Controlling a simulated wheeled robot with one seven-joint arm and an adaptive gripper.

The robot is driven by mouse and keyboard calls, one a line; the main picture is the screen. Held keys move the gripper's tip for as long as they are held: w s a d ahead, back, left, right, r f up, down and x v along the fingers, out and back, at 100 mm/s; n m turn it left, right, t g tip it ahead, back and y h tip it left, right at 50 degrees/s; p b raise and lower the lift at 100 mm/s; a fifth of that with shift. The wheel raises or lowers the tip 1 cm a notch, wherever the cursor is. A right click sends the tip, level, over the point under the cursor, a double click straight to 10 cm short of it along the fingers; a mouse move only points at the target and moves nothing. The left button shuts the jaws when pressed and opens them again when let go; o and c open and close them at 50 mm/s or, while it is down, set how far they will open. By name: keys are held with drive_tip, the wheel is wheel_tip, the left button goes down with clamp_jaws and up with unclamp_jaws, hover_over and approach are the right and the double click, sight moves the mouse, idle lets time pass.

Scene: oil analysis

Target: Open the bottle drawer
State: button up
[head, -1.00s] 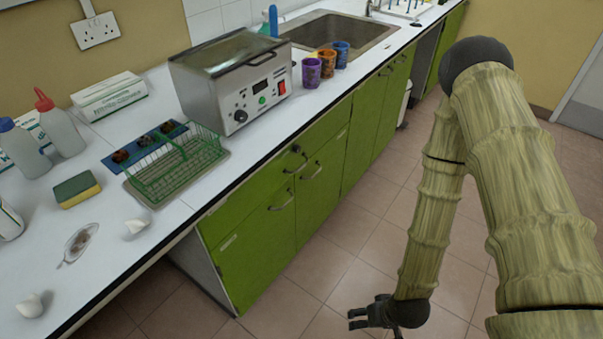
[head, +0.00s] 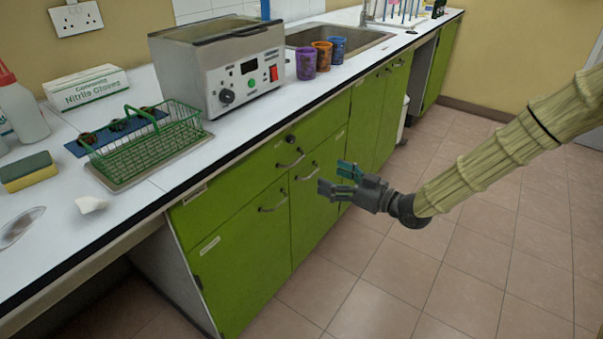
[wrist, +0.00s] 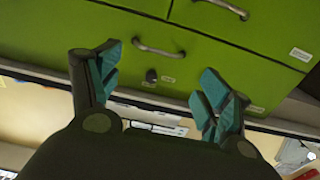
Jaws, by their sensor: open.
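A green drawer (head: 232,188) with a metal handle (head: 290,160) and a round dark lock (head: 291,138) lies under the worktop and is shut. Whether its label names bottles is too small to read. My gripper (head: 337,178) is open and empty, in front of the cabinet, to the right of the drawer handle and lower in the head view. In the wrist view, the drawer handle (wrist: 158,48) and the lock (wrist: 151,75) show between the spread fingers (wrist: 158,70), apart from them, with the picture turned upside down.
Cupboard doors with handles (head: 272,207) sit below the drawer. The white worktop (head: 175,185) bears a green wire basket (head: 150,148), a metal water bath (head: 215,80) and several cups. The tiled floor (head: 400,285) in front is clear.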

drive_tip(key=b+x, duration=0.1)
drive_tip(key=x, duration=1)
drive_tip(key=shift+r, duration=0.35)
drive_tip(key=shift+d, duration=0.1)
drive_tip(key=shift+w, duration=0.1)
clamp_jaws()
